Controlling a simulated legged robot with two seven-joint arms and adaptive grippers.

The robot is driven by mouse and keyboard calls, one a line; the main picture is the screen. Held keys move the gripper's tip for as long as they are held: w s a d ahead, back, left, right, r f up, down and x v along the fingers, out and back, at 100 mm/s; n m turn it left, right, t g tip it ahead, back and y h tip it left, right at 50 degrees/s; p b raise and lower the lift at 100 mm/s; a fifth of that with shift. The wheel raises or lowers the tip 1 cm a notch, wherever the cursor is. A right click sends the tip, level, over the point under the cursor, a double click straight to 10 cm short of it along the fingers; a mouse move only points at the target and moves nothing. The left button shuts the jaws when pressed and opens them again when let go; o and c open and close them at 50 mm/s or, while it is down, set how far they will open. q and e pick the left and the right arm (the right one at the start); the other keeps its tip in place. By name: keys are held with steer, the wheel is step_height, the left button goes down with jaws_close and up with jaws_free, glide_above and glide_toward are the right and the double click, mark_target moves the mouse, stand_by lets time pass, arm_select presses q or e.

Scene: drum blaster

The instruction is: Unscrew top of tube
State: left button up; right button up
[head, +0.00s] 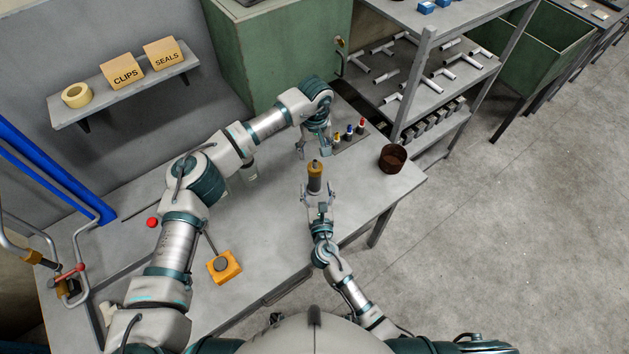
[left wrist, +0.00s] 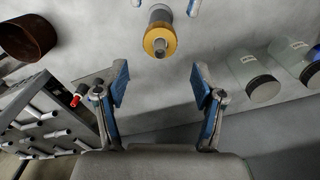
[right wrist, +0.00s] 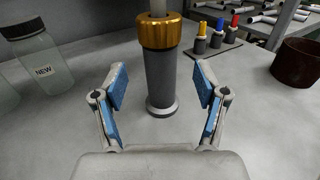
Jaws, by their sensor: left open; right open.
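The tube (head: 315,184) is a dark grey cylinder with a gold top, standing upright on the grey workbench. In the right wrist view the tube (right wrist: 159,82) stands just beyond my right gripper (right wrist: 160,90), centred between its spread blue-padded fingers. Its gold top (right wrist: 160,32) has a pale stem rising from it. My left gripper (head: 313,150) hangs behind the tube in the head view, open and empty. In the left wrist view the gold top (left wrist: 160,42) lies ahead of the open fingers, apart from them. My right gripper (head: 318,193) is open on the tube's near side.
Small tubes with yellow, blue and red tops (right wrist: 216,36) stand on a dark plate behind. A brown round bin (head: 393,158) sits near the bench's right edge. Labelled jars (left wrist: 254,72) stand to one side. An orange box (head: 224,267) lies left on the workbench (head: 270,235).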

mark_target(317, 179)
steer(key=w, duration=0.4)
steer(key=shift+w+a, duration=0.15)
steer(key=shift+w, duration=0.25)
steer(key=shift+a, duration=0.15)
jaws_close()
